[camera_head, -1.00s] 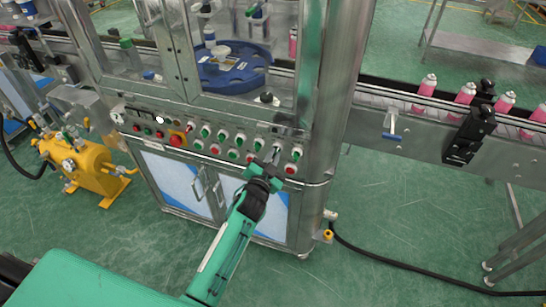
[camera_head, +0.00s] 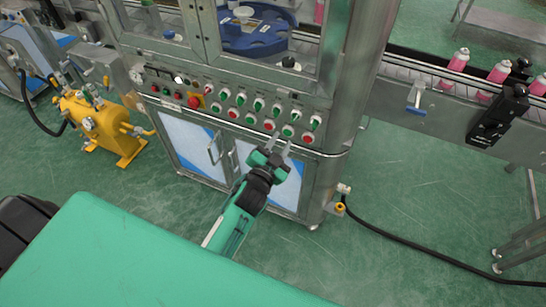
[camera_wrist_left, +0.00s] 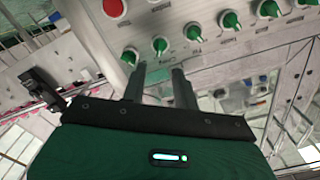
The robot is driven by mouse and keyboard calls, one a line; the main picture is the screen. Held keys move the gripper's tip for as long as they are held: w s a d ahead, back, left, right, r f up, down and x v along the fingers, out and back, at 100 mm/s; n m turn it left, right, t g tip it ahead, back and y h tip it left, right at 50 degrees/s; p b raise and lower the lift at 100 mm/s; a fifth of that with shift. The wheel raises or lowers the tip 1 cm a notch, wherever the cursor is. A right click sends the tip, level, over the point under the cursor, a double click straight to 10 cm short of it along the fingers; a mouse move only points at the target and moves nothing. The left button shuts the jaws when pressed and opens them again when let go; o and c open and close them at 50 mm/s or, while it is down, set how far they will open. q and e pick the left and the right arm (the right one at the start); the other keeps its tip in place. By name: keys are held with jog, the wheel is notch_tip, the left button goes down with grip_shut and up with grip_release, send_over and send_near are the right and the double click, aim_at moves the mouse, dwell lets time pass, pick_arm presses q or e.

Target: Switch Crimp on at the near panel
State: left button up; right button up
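The near panel (camera_head: 232,106) on the machine front carries a row of green rotary knobs, with red and green buttons below it. The rightmost knob (camera_head: 315,122) is at the panel's right end. Labels are too small to read in the head view and blurred in the left wrist view, so I cannot tell which knob is Crimp. My left gripper (camera_head: 279,145) is just below the button row. In the left wrist view its two fingers (camera_wrist_left: 158,72) are apart with nothing between them; green knobs (camera_wrist_left: 160,45) lie just beyond the tips. My right gripper is not in view.
A steel cabinet (camera_head: 193,143) lies below the panel. A yellow tank (camera_head: 98,122) stands on the floor at left. A conveyor with pink cans (camera_head: 499,72) runs right. A black cable (camera_head: 400,262) crosses the floor. The blue turntable (camera_head: 262,40) is behind glass.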

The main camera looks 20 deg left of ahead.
pick_arm(q)
jog(key=s, duration=0.5)
jog(key=shift+b, duration=0.3)
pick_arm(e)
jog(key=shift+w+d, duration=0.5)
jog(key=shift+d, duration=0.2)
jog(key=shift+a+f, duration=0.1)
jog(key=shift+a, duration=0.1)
